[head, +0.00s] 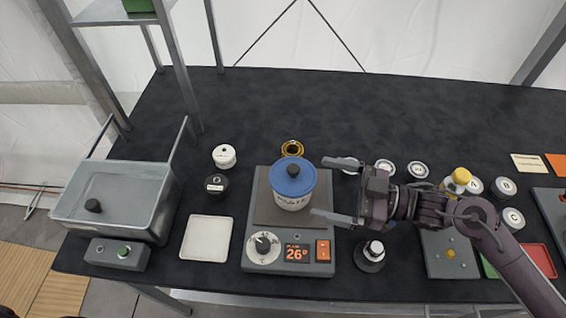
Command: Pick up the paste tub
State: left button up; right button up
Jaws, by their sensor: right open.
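The paste tub (292,201) is a white tub with lettering on its side and a blue lid with a dark knob. It stands upright on the hot plate (257,206), whose display reads 26°. My right gripper (320,188) comes in from the right with its jaws open. Its two fingers point left toward the tub, one toward the back and one toward the front. The tub is at the fingertips; I cannot tell whether they touch it. My left gripper is not in view.
A grey basin (165,211) stands at the left. A white square tray (206,238) lies left of the hot plate. White and black small jars (224,156) are behind it. Several white-capped containers (385,167) and a dark bottle (370,256) surround my right arm. The table's back (300,105) is clear.

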aim_at(292, 175)
jog(key=shift+w+a, duration=0.2)
jog(key=shift+a, duration=0.05)
jog(key=shift+w+a+r, duration=0.1)
jog(key=shift+a, duration=0.25)
jog(key=a+p, duration=0.1)
jog(key=a, duration=0.2)
jog(key=w+a+p, duration=0.1)
jog(key=a, duration=0.2)
jog(key=shift+w+r+p, duration=0.15)
jog(key=shift+w+p, duration=0.05)
jog(key=shift+p, duration=0.2)
jog(key=shift+a, duration=0.25)
jog(key=shift+c, duration=0.6)
jog(key=c, duration=0.7)
jog(key=shift+c, duration=1)
